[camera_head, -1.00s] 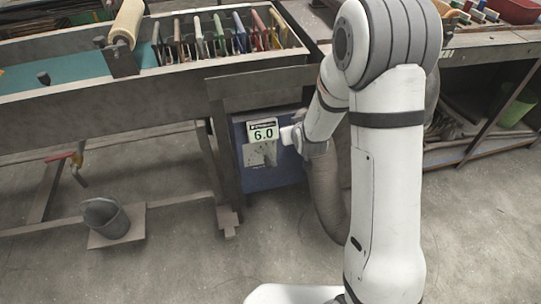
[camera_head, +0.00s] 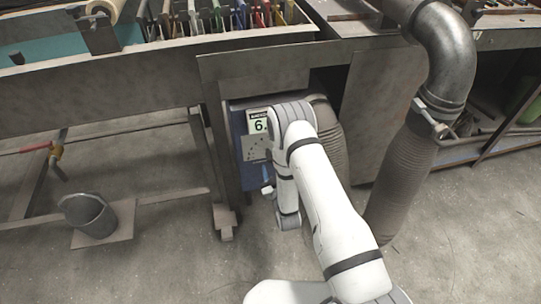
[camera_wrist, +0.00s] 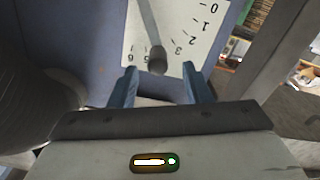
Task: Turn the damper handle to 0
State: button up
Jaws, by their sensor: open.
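The white dial plate (camera_wrist: 187,30) carries printed numbers, with 0, 1, 2, 3 and 5, 6 readable. The damper handle, a grey lever (camera_wrist: 148,22), runs down across it to a dark round knob (camera_wrist: 157,61), which covers the spot between 3 and 5. My gripper (camera_wrist: 160,72) is open, its two blue fingers on either side of the knob in the picture; I see no contact. In the head view my gripper (camera_head: 268,190) is low beside the dial plate (camera_head: 256,149). The display (camera_head: 259,122) shows a 6, the rest hidden by my arm.
The blue cabinet (camera_head: 238,138) bears the dial under a metal bench (camera_head: 255,72). Ribbed grey ducts (camera_head: 397,180) stand right of my arm. Open floor lies in front.

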aim_at(269, 155)
jog(key=x, duration=0.7)
jog(key=shift+d+b, duration=0.15)
jog(key=shift+b, duration=0.25)
jog(key=shift+c, duration=0.4)
grip_shut()
